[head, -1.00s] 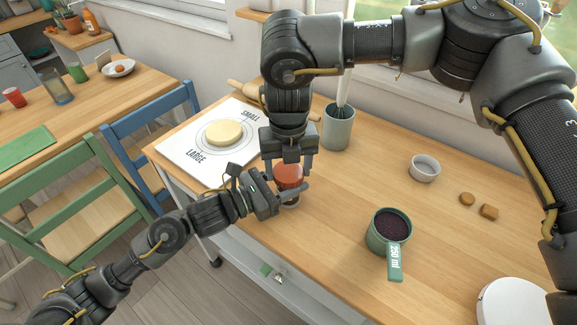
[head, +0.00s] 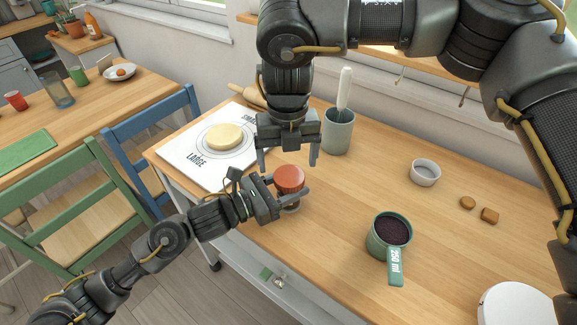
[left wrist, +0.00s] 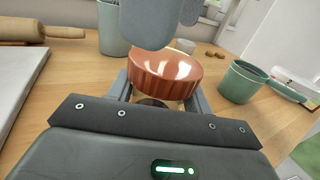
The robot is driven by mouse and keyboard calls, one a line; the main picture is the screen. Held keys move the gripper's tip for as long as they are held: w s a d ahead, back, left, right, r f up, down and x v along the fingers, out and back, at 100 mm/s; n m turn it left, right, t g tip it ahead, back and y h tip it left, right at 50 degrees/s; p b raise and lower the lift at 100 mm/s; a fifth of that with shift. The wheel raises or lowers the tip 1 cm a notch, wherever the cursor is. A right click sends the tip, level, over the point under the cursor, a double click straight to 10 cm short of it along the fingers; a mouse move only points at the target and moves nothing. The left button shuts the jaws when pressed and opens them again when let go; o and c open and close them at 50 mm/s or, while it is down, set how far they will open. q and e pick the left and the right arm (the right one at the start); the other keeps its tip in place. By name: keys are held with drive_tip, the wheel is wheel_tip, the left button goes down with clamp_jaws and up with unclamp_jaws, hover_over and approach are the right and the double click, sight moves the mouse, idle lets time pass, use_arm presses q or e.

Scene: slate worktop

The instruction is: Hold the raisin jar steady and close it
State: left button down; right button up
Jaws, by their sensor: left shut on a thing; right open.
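The raisin jar (head: 291,208) stands near the worktop's front edge, mostly hidden by my left gripper's fingers and its lid. My left gripper (head: 292,194) is shut around the jar's body from the left. The red-brown ribbed lid (head: 289,178) sits on top of the jar; it also shows in the left wrist view (left wrist: 165,75). I cannot tell how tightly it is seated. My right gripper (head: 288,161) points down above the lid, its fingers spread wide and empty. In the left wrist view its fingertips hang in front of and above the lid.
A white board (head: 183,165) with a pale dough disc (head: 224,137) lies to the left. A grey-green crock (head: 337,132) with a whisk stands behind. A green measuring cup (head: 380,238), a small white bowl (head: 425,172) and two brown pieces (head: 489,215) are to the right.

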sight(289, 175)
drive_tip(key=shift+d+r, duration=0.1)
drive_tip(key=shift+c, duration=0.2)
drive_tip(key=shift+r, duration=0.1)
drive_tip(key=shift+c, duration=1.2)
wheel_tip(289, 175, up, 3)
drive_tip(key=n, duration=0.4)
drive_tip(key=shift+r, duration=0.15)
drive_tip(key=shift+w, duration=0.1)
drive_tip(key=shift+f, duration=4.05)
